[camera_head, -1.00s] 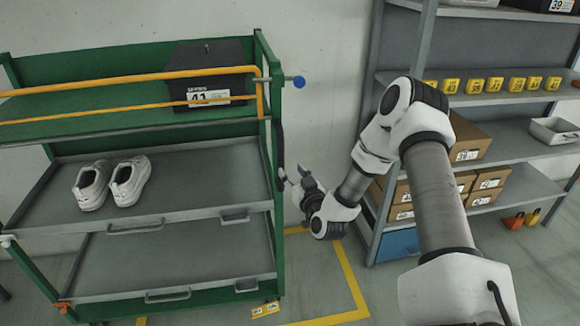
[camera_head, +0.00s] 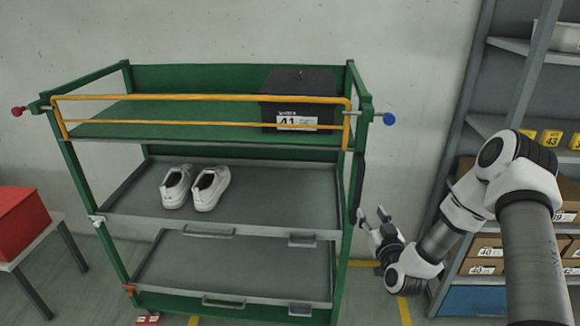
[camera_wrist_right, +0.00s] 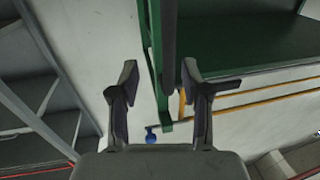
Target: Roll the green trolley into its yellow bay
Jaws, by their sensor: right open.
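The green trolley (camera_head: 343,250) stands against the wall in the head view. It has grey shelves and a dark upright handle (camera_head: 357,188) on its right end. Yellow floor tape of the bay (camera_head: 404,310) shows right of the trolley, and another piece shows under its front left part, so the trolley appears to overlap the tape. My right gripper (camera_head: 373,213) is open beside the handle. In the right wrist view my right gripper (camera_wrist_right: 160,90) has its fingers apart, with the dark handle (camera_wrist_right: 168,40) and green post beyond, between them. Contact cannot be told. My left gripper is out of view.
White shoes (camera_head: 196,187) and a black box (camera_head: 300,95) ride on the trolley. A blue knob (camera_head: 389,119) and a red knob (camera_head: 18,112) stick out at its ends. A red box (camera_head: 20,215) is on a left table. A grey rack (camera_head: 462,130) stands right.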

